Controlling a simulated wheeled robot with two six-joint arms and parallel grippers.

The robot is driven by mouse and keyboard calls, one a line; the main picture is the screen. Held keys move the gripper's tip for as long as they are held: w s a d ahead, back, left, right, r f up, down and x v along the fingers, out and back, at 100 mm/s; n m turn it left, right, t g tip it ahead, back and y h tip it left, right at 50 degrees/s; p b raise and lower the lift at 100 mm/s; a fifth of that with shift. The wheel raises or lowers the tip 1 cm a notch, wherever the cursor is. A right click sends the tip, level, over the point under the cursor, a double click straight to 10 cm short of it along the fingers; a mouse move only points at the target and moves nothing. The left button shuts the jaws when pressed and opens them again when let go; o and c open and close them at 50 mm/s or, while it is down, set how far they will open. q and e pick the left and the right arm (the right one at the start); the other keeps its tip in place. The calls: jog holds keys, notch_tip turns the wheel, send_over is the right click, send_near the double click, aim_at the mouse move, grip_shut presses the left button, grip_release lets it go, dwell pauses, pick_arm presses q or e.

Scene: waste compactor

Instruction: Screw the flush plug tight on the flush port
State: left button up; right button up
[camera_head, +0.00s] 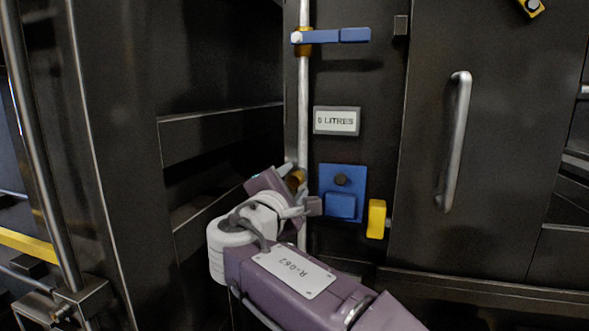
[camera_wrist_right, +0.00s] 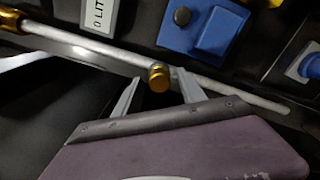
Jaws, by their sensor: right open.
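A brass round fitting (camera_head: 297,179) stands out from the upright metal pipe (camera_head: 303,110); it is the flush port, with what looks like the flush plug's round end facing me. In the right wrist view the brass end (camera_wrist_right: 159,78) sits between the two grey fingers. My right gripper (camera_head: 299,188) is open, its fingers on either side of the brass piece, with a gap visible on each side. I cannot tell how far the plug is screwed in, as my wrist hides part of it. My left gripper is not in view.
A blue-handled valve (camera_head: 340,35) is higher on the pipe. A "0 LITRES" display (camera_head: 337,121), a blue panel box (camera_head: 342,192) and a yellow handle (camera_head: 376,219) are to the right. A door with a grey handle (camera_head: 457,140) is further right.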

jog(key=shift+s+n, duration=0.1)
jog(key=shift+n, duration=0.6)
jog(key=n+p, duration=0.4)
jog(key=shift+r, duration=0.3)
jog(key=shift+f+n, duration=0.25)
jog(key=shift+n, duration=0.35)
jog(key=n+p, duration=0.1)
jog(key=p, duration=0.1)
jog(key=n+p, duration=0.2)
jog(key=shift+r, duration=0.3)
jog(key=shift+f+n+p, duration=0.2)
jog(key=shift+n+p, duration=0.45)
jog(key=shift+n, duration=0.25)
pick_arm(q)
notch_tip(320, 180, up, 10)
pick_arm(e)
jog(key=shift+f, duration=0.2)
jog(key=shift+c, duration=0.3)
